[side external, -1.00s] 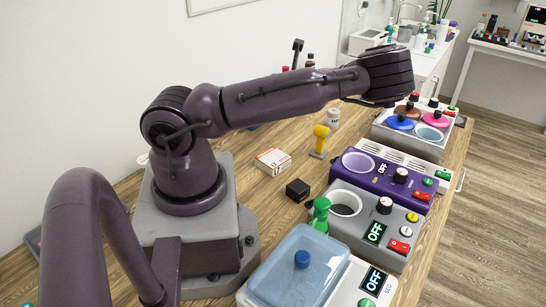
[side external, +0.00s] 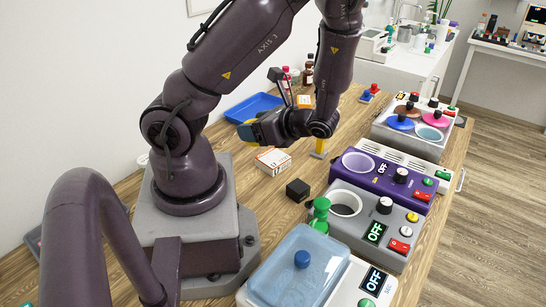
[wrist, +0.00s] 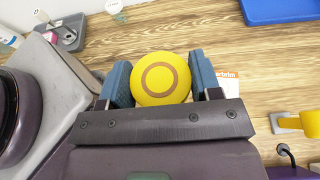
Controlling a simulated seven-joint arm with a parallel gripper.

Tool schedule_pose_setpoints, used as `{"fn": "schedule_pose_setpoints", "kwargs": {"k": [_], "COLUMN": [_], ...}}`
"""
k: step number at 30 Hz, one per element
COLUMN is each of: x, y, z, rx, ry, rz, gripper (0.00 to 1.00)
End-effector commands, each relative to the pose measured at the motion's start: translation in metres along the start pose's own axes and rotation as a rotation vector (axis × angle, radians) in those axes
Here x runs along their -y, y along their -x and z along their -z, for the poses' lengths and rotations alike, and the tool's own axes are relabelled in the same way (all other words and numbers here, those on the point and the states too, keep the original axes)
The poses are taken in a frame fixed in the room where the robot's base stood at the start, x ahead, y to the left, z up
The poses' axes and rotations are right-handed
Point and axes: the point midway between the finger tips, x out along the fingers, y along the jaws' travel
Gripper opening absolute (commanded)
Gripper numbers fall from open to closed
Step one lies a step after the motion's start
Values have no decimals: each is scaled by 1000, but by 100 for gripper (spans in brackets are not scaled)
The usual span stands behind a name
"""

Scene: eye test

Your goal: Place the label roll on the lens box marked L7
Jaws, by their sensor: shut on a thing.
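My gripper (side external: 257,128) has blue fingers and is shut on a round yellow thing (side external: 246,132), which I take to be the label roll. In the wrist view my gripper (wrist: 160,72) has one finger on each side of it, and its flat face with a brown ring (wrist: 160,78) shows. A white and orange box (side external: 273,161) lies on the table below and slightly right of the gripper. Part of it shows in the wrist view (wrist: 226,77), beside the right finger, with partly hidden lettering. I cannot read L7 on any box.
A blue tray (side external: 253,107) lies behind the gripper. Another orange box (side external: 305,101) is partly hidden by my arm. A yellow tool (side external: 319,148), a black cube (side external: 298,190) and a green object (side external: 320,210) stand nearer the machines. A purple machine (side external: 385,180) stands to the right.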

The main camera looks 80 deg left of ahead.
Motion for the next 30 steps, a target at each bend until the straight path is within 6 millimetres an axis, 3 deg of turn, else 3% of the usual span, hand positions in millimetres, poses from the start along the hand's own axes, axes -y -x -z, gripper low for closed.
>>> {"fn": "schedule_pose_setpoints", "kwargs": {"k": [6, 18, 30], "x": [-24, -41, -40], "y": [9, 19, 4], "z": [-27, -57, -20], "rx": [-4, -2, 5], "ry": [22, 25, 19], "rz": [-47, -54, -54], "gripper": [34, 34, 34]}}
